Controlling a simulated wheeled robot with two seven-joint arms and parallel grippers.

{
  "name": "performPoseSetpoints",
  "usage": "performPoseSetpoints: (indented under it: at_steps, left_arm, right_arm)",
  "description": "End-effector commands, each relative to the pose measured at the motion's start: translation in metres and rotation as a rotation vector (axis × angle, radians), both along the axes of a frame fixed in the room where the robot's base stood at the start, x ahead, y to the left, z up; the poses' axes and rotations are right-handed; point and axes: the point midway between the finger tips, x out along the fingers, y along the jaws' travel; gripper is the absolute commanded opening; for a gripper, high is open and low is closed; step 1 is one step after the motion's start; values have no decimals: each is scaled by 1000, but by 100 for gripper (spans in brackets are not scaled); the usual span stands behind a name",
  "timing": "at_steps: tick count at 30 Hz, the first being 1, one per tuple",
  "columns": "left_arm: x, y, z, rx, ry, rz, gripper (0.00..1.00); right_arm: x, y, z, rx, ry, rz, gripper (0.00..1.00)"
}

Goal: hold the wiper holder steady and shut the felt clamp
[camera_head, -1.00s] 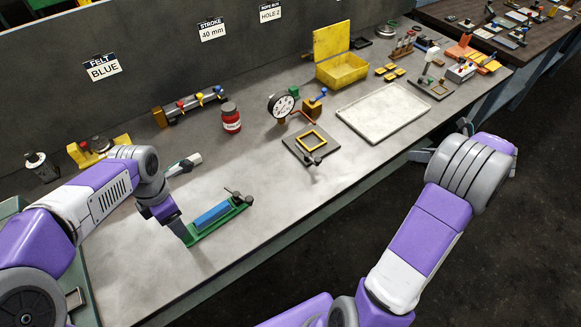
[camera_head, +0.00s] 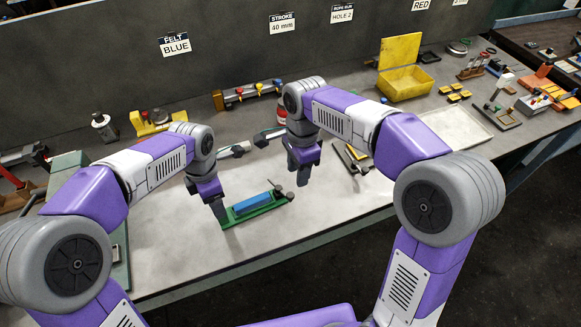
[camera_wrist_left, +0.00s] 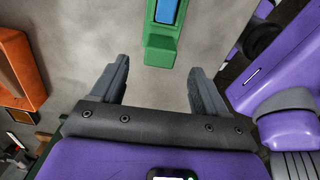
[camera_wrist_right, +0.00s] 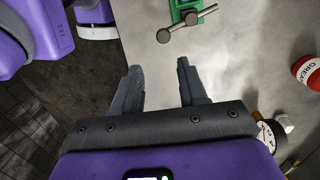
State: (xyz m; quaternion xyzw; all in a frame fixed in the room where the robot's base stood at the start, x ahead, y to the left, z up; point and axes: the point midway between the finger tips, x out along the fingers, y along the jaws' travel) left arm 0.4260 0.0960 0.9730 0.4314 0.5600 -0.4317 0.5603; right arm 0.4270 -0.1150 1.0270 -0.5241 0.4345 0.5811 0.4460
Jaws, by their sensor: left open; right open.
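The wiper holder (camera_head: 236,216) is a long green base lying on the bench with a blue felt strip (camera_head: 252,203) along it. The felt clamp (camera_head: 280,190) is a grey lever with a round knob at its right end; I cannot tell its exact angle. My left gripper (camera_head: 221,214) is open just off the holder's left end; in the left wrist view the green end (camera_wrist_left: 160,52) sits ahead of its fingers, apart from them. My right gripper (camera_head: 299,177) is open and empty beside the clamp end; in the right wrist view the clamp (camera_wrist_right: 186,24) lies ahead of its fingers.
A red jar (camera_wrist_right: 308,70) and a dial gauge (camera_wrist_right: 267,135) stand close to my right gripper. A small frame fixture (camera_head: 352,158), a pale tray (camera_head: 480,125) and a yellow box (camera_head: 405,84) lie farther right. Bench in front of the holder is clear.

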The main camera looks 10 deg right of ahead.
Motion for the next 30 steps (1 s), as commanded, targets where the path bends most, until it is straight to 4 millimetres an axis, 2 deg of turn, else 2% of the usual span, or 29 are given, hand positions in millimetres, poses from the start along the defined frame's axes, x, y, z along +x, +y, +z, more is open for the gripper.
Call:
performPoseSetpoints:
  at_steps: [3, 7, 15, 21, 30]
  left_arm:
    - [0, 0, 0, 0, 0, 0, 74]
    - [0, 0, -8, 1, 2, 0, 74]
    - [-1, 0, -47, 2, 5, 0, 74]
    - [0, 0, -69, 2, 1, -1, 74]
    - [0, 0, -76, 0, 0, 0, 74]
  right_arm:
    - [-1, 16, 8, -47, -43, 74, 43]
    - [-1, 20, 11, -63, -58, 97, 43]
    - [-1, 20, 10, -62, -56, 95, 43]
    - [-1, 20, 10, -62, -56, 94, 43]
    - [-1, 20, 10, -62, -56, 94, 43]
